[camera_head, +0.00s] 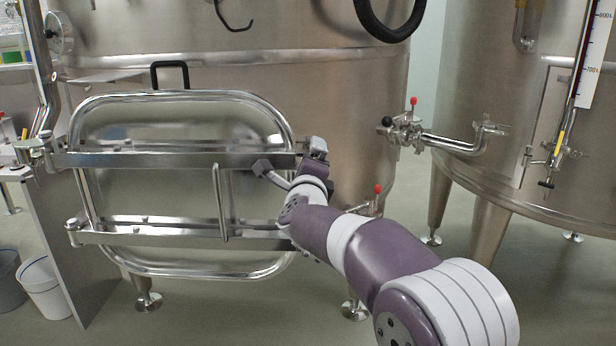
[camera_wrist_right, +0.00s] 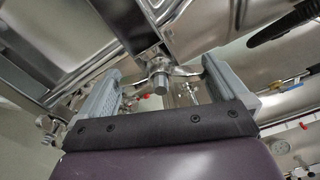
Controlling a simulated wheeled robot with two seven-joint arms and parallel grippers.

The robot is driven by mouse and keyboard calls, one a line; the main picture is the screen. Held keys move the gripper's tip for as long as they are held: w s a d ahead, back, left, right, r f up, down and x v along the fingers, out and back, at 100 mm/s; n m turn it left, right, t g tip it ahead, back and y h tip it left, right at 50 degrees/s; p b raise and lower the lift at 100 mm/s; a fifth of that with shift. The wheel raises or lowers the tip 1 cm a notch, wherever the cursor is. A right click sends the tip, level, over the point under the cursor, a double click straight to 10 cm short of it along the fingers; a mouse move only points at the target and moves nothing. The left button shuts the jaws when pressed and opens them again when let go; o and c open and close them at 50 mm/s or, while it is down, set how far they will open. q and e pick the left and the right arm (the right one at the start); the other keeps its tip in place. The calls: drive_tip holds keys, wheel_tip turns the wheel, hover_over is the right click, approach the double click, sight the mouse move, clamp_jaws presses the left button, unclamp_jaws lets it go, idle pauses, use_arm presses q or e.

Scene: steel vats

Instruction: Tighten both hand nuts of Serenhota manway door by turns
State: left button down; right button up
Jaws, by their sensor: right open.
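The steel manway door (camera_head: 135,187) is closed against the vat, with an upper bar (camera_head: 190,158) and a lower bar (camera_head: 160,230) across it and an upright handle (camera_head: 222,203). My right gripper (camera_head: 316,152) is at the right end of the upper bar. In the right wrist view the open gripper (camera_wrist_right: 162,75) has its grey fingers on either side of a steel hand nut (camera_wrist_right: 160,77) with a stud end and side wings. I cannot tell whether a finger touches it. The lower bar's right end and its nut are mostly hidden behind my right arm. My left gripper is out of view.
A valve with a red knob (camera_head: 405,128) and pipe sticks out right of the door. Another red-knobbed valve (camera_head: 375,192) is low behind my right arm. A second vat (camera_head: 545,215) stands at right. A white bucket (camera_head: 45,288) is at lower left.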

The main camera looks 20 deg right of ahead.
drive_tip(key=v, duration=1.2)
drive_tip(key=shift+p, duration=0.4)
